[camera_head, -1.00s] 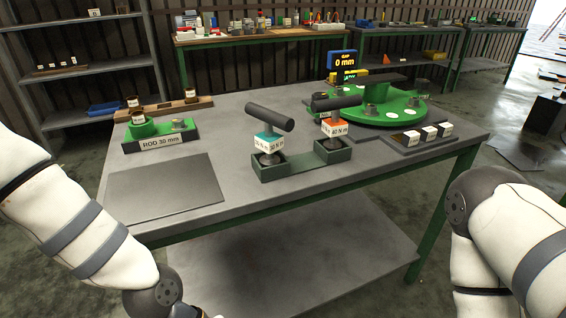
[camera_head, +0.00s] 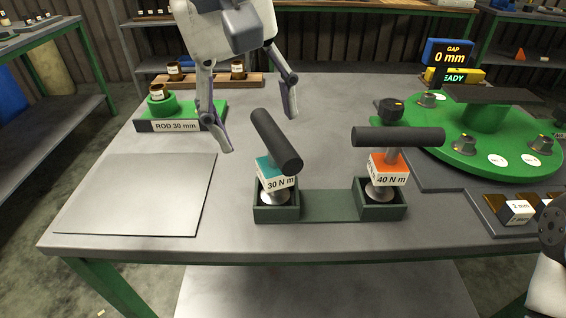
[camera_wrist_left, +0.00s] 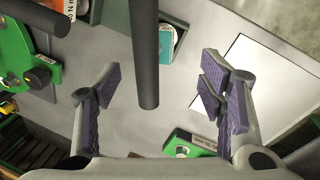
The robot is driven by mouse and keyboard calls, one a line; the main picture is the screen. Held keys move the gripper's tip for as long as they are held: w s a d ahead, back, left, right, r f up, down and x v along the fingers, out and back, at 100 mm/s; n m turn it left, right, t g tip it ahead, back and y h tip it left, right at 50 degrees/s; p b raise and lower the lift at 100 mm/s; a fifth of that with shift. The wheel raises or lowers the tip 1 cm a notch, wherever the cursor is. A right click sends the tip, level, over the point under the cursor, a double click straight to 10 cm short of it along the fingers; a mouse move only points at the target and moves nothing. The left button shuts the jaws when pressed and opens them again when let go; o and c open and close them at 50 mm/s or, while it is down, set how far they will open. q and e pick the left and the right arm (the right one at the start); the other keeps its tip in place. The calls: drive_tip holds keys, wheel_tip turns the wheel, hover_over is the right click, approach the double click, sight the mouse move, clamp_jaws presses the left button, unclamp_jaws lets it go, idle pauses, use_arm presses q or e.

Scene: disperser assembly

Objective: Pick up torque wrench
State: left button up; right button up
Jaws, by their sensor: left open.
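Two torque wrenches with black T-handles stand in a green two-pocket holder (camera_head: 330,206) in the head view. The left wrench (camera_head: 277,142) has a teal block marked 30 N m, and its handle is turned towards me. The right wrench (camera_head: 398,138) has an orange block marked 40 N m. My left gripper (camera_head: 260,132) is open and empty, pointing down behind the 30 N m wrench. In the left wrist view, the black handle of the 30 N m wrench (camera_wrist_left: 145,55) reaches between the spread fingers (camera_wrist_left: 164,88), apart from both.
A grey plate (camera_head: 140,195) lies on the table's left. A green block marked ROD 30 mm (camera_head: 170,125) stands behind it. A green round fixture (camera_head: 480,145) and a gap display (camera_head: 447,52) are at right. Small labelled blocks (camera_head: 518,212) sit front right.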

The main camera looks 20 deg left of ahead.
sight(270, 163)
use_arm(q)
drive_tip(key=f, duration=0.2)
drive_tip(key=w+d+f+b, duration=0.1)
drive_tip(key=f, duration=0.5)
drive_tip(key=shift+w+d+f, duration=0.15)
drive_tip(key=shift+w+f, duration=0.05)
drive_tip(key=shift+w, duration=0.1)
drive_tip(key=shift+r, duration=0.1)
use_arm(e)
drive_tip(key=shift+s+f+g, duration=0.4)
drive_tip(key=shift+s+f, duration=0.4)
drive_tip(key=shift+f, duration=0.2)
use_arm(q)
clamp_jaws()
